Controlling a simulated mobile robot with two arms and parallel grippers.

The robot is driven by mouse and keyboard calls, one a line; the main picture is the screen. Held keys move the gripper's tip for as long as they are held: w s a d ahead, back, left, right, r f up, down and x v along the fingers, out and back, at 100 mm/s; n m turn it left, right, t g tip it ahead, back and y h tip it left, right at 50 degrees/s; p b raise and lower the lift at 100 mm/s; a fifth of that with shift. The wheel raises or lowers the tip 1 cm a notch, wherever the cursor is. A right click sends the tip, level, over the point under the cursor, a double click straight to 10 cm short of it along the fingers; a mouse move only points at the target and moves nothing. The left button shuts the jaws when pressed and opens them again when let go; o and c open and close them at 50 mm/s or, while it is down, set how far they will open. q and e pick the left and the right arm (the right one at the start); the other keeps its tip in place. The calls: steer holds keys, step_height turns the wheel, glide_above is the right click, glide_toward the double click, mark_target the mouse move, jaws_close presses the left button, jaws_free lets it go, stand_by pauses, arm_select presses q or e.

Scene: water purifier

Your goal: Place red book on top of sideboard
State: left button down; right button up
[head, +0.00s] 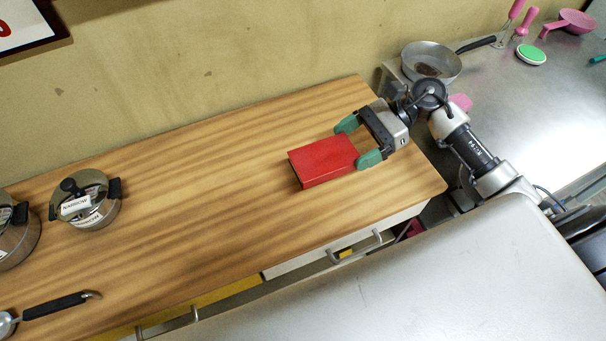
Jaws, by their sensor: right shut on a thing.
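The red book (322,160) is over the right part of the wooden sideboard top (220,190), lying flat. I cannot tell for sure whether its underside touches the wood. My right gripper (358,141) comes in from the right, with its green fingertips shut on the right end of the book. My left gripper is not in view.
Lidded pots, one of them a small pot (87,200), and a black-handled utensil (58,306) are at the sideboard's left. A wall (200,70) runs behind. A metal counter (530,100) with a pan (431,60) stands at right. The sideboard's middle is clear.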

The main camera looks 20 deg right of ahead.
mark_target(313, 161)
steer(key=a+f, duration=0.1)
steer(key=a, duration=0.1)
steer(key=w+a+f+p, duration=0.1)
steer(key=a+f, duration=0.1)
steer(key=a, duration=0.1)
steer(key=w+a+f, duration=0.1)
steer(key=a, duration=0.2)
steer(key=shift+f+p, duration=0.25)
steer(key=shift+p, duration=0.1)
steer(key=shift+a+f, duration=0.15)
steer(key=shift+f, duration=0.1)
steer(key=shift+f+p, duration=0.4)
steer(key=shift+f, duration=1.55)
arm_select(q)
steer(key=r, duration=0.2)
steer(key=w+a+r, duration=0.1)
arm_select(e)
steer(key=o, duration=0.5)
steer(key=shift+f, duration=0.1)
steer(key=o, duration=0.3)
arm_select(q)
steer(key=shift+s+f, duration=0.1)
